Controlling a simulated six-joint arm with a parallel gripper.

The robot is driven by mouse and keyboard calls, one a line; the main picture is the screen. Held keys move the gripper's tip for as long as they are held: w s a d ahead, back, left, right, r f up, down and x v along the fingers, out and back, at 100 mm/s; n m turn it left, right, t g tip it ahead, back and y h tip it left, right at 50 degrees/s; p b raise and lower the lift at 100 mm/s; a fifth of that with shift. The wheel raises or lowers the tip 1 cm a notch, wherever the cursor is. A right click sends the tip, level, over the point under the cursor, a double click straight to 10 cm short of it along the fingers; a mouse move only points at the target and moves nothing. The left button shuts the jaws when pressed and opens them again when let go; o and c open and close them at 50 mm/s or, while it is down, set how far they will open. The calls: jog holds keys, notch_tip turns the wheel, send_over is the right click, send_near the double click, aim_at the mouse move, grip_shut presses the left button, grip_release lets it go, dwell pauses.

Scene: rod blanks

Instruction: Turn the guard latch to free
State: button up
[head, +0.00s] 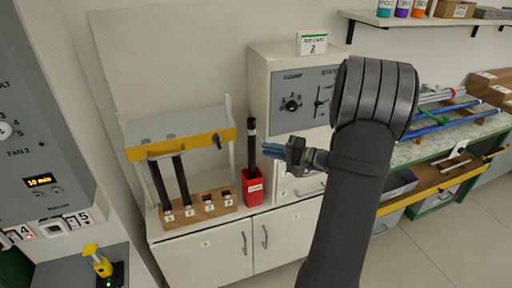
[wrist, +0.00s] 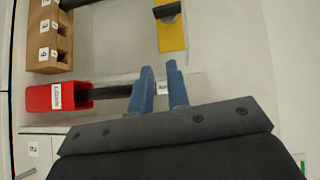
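A grey cabinet rack has a yellow guard bar (head: 180,146) across its front, with a small dark latch-like handle (head: 217,141) near its right end. The wrist view shows part of the yellow bar (wrist: 172,38) with a dark handle (wrist: 168,11) at the top. My gripper (head: 273,150) has blue fingers pointing left, right of the bar and close to a black rod (head: 252,145). In the wrist view my gripper (wrist: 162,85) is open, its fingers apart. The rod (wrist: 115,91) runs crosswise behind them, its white band showing in the gap. I cannot tell whether they touch.
The rod stands upright in a red cup (head: 253,190). A wooden block (head: 198,209) with numbered slots holds two dark rods (head: 181,180) behind the bar. A grey control panel (head: 305,98) stands behind my gripper; a bench (head: 455,150) with coloured rods is at right.

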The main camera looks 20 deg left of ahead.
aim_at(219, 142)
jog(key=shift+o, duration=1.3)
jog(key=s+a+f+h, duration=0.1)
jog(key=s+f+h, duration=0.2)
jog(key=f, duration=0.3)
jog(key=shift+s+f+m+h, duration=0.25)
jog(key=shift+m+h, duration=0.05)
jog(key=shift+h, duration=0.1)
jog(key=s+d+f+n+t+h, duration=0.1)
jog(key=s+d+f+t+h, duration=0.35)
jog(key=d+f+h, duration=0.4)
jog(key=s+a+r+n+t+y, duration=0.4)
jog(key=s+a+r, duration=0.1)
jog(key=r, duration=0.3)
jog(key=s+a+r+n+t+y, duration=0.4)
jog(key=s+a+r+n, duration=0.1)
jog(key=r, duration=0.3)
jog(key=x, duration=1.7)
jog(key=shift+w+a+r, duration=0.15)
jog(key=shift+w+r, duration=0.1)
jog(key=shift+w, duration=0.05)
jog(key=shift+c, duration=0.2)
grip_shut()
